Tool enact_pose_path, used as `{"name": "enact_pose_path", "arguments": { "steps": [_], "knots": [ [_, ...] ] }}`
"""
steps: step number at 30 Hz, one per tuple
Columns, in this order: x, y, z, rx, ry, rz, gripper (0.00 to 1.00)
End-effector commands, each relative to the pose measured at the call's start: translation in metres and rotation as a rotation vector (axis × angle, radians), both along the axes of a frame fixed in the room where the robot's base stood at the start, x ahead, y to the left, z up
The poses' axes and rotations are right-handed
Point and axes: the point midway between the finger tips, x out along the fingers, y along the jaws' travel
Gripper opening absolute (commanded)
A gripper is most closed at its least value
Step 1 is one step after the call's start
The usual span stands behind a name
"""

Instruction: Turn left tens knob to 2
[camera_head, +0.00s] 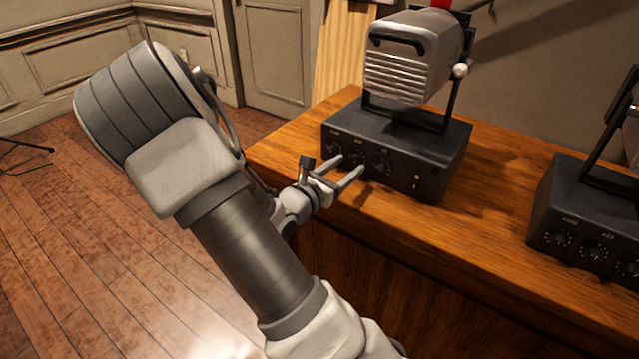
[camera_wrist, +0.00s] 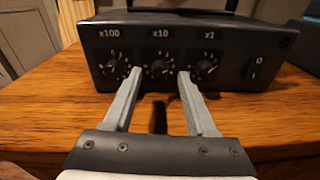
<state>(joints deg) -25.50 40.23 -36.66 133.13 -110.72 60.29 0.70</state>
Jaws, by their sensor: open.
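The left control box (camera_head: 400,150) is dark and stands on the wooden desk with a grey lamp-like unit (camera_head: 412,55) mounted above it. In the wrist view its front panel shows three knobs in a row, marked x100, x10 and x1. The tens knob (camera_wrist: 159,69) is the middle one; its exact pointer setting is too small to read. My gripper (camera_head: 350,166) is open in front of the panel. In the wrist view its fingertips (camera_wrist: 159,72) lie to either side of the tens knob. I cannot tell whether they touch it. The hundreds knob (camera_wrist: 114,68) is beside the left fingertip, and the ones knob (camera_wrist: 204,68) beside the right.
A second dark box (camera_head: 590,220) with similar knobs stands at the right of the desk (camera_head: 470,240). The desk between the two boxes is clear.

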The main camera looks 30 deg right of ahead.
Motion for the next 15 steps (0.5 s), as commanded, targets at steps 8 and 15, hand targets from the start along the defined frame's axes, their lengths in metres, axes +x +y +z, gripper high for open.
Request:
{"name": "enact_pose_path", "arguments": {
  "steps": [8,15],
  "knots": [
    [-0.021,0.063,0.008,0.002,0.002,0.007,0.57],
    [-0.041,0.115,0.011,0.001,0.002,0.006,0.57]
  ]
}}
